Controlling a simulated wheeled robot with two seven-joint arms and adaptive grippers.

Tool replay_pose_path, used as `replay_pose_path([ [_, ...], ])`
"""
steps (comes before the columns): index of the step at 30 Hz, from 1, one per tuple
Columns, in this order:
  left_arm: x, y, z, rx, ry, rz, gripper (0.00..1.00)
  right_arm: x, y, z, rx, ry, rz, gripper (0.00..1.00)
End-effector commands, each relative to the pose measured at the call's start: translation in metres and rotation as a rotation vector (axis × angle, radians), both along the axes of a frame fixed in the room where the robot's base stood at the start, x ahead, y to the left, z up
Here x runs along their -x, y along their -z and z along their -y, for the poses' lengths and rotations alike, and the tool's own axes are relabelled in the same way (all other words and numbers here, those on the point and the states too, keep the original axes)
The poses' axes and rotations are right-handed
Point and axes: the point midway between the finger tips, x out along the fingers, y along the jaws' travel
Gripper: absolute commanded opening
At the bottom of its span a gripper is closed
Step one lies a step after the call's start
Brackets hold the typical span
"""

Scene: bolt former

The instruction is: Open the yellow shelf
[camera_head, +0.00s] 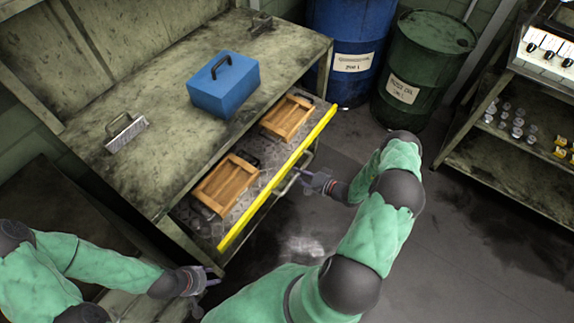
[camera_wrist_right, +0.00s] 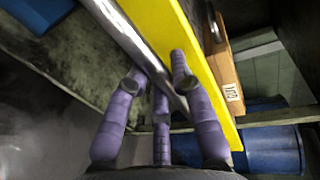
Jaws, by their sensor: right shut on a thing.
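The yellow shelf (camera_head: 276,180) is a drawer with a yellow front edge, pulled out from under the worn workbench top. Two wooden boxes lie in it. Its metal bar handle (camera_head: 290,182) runs along the outer front. My right gripper (camera_head: 304,175) is at this handle. In the right wrist view, the purple fingers of my right gripper (camera_wrist_right: 158,88) are closed around the metal bar (camera_wrist_right: 130,38), beside the yellow front (camera_wrist_right: 172,35). My left gripper (camera_head: 208,283) is at the lower left, near the bench corner and away from the drawer; its finger opening is unclear.
A blue toolbox (camera_head: 224,86) and a metal-handled tool (camera_head: 126,132) sit on the bench top. A blue barrel (camera_head: 350,50) and a green barrel (camera_head: 424,65) stand behind. A rack (camera_head: 520,165) with small parts is at right. Floor in front of the drawer is clear.

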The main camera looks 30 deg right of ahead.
Motion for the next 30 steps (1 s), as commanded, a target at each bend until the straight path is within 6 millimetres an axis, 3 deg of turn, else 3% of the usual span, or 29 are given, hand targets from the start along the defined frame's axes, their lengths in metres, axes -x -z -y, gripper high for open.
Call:
replay_pose_path([
  [3, 0.000, -0.004, 0.000, 0.000, 0.000, 0.000, 0.40, 0.034, 0.000, 0.016, -0.001, 0.009, -0.005, 0.00],
  [15, 0.000, -0.004, 0.000, 0.000, 0.000, 0.000, 0.40, 0.131, 0.001, 0.055, 0.001, 0.006, -0.004, 0.00],
  [22, 0.000, -0.002, 0.000, 0.000, 0.000, 0.000, 0.40, 0.168, 0.001, 0.070, 0.000, 0.004, -0.003, 0.00],
  [30, 0.000, -0.001, 0.000, 0.000, 0.000, 0.000, 0.40, 0.188, 0.001, 0.078, 0.000, 0.001, -0.002, 0.00],
])
